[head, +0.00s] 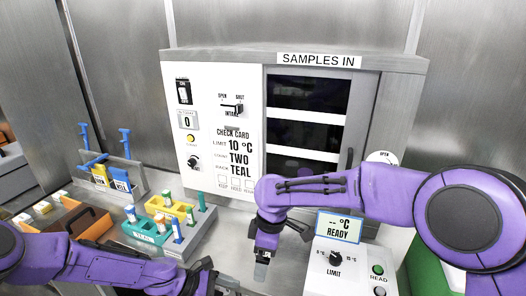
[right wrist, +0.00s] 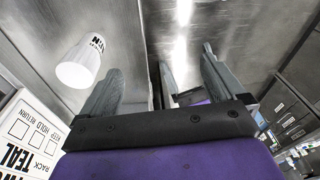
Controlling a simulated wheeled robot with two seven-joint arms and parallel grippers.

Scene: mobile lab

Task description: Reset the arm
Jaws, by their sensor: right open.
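My right arm comes in from the right. Its gripper (head: 263,258) points down in front of the cabinet, left of the reader box. The right wrist view shows its two fingers (right wrist: 160,85) spread apart with nothing between them. My left arm lies low along the bottom left. Its gripper (head: 216,282) is near the bottom edge, partly cut off, and its opening is unclear.
The SAMPLES IN cabinet (head: 390,120) stands behind, its panel reading 10 °C, TWO, TEAL. A reader box (head: 350,262) showing READY is at the right. A teal rack (head: 143,230), a yellow rack (head: 168,209) and a brown carrier (head: 85,221) stand left. A white cylinder (right wrist: 78,70) shows in the right wrist view.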

